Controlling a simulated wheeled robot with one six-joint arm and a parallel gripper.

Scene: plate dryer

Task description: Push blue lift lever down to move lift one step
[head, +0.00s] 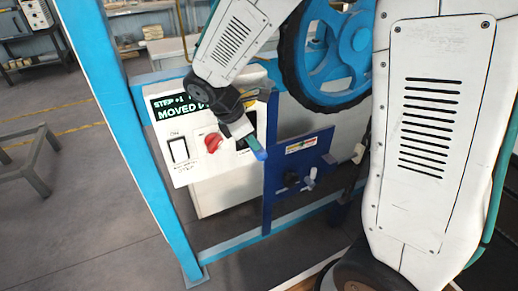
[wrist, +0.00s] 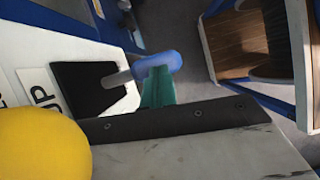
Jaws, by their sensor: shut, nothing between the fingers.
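The blue lift lever (wrist: 166,63) shows in the wrist view as a rounded blue grip on a grey shaft out of a black plate. The teal fingertips of my gripper (wrist: 158,88) are together, with nothing between them. They overlap the grip in that view, right against it or very close; contact is not certain. In the head view my gripper (head: 252,143) is at the right side of the white control panel (head: 190,170), with the lever's blue tip (head: 261,155) just beyond. My gripper hides most of the lever there.
The panel carries a display (head: 180,103) reading "STEP +1" and "MOVED D", partly covered by my arm. An ON switch (head: 179,150) and a red knob (head: 213,142) sit below. A yellow rounded thing (wrist: 40,145) is close in the wrist view. A blue post (head: 115,100) stands left.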

